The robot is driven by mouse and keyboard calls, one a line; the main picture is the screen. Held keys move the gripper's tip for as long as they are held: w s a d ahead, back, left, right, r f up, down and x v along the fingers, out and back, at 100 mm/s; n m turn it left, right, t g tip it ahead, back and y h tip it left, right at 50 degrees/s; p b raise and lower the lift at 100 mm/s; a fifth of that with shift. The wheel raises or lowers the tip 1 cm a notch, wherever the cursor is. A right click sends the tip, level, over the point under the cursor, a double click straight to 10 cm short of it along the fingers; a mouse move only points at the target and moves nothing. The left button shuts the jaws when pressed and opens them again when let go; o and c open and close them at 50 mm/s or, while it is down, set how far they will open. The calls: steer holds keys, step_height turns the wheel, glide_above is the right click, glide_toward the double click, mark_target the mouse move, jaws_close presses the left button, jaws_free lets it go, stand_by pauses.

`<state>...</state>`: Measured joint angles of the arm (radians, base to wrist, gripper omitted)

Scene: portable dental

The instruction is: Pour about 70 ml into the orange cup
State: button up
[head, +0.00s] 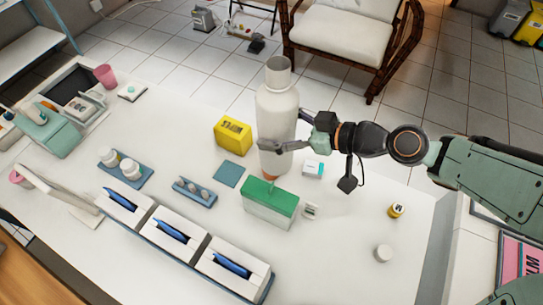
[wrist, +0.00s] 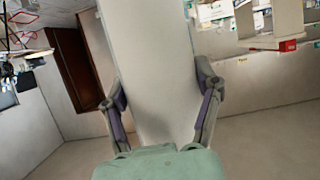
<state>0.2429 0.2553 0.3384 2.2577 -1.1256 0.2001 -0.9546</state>
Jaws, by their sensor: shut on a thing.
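A tall white bottle (head: 277,112) with a narrower open neck stands about upright in the head view. My gripper (head: 281,146) is shut on its lower half from the right. In the wrist view the bottle (wrist: 158,60) fills the middle, with the fingers of my gripper (wrist: 163,92) on both its sides. A small orange patch (head: 270,178) shows just under the bottle's base, behind the green-topped box. It may be the orange cup, but most of it is hidden. No liquid stream shows, and the bottle's contents cannot be seen.
A green-topped box (head: 270,203) is close in front of the bottle, and a yellow box (head: 233,135) is to its left. White boxes (head: 180,236) line the front. A pink cup (head: 104,76) stands far left. The table's right part is mostly free, with two small jars.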

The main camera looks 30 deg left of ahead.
steer(key=shift+s+a+n+g, duration=0.4)
steer(key=shift+s+a+g, duration=0.1)
steer(key=shift+s+a, duration=0.2)
steer(key=shift+s+a+f, duration=0.15)
steer(key=shift+s+f, duration=0.1)
steer(key=shift+f, duration=2.2)
steer(key=shift+g, duration=0.3)
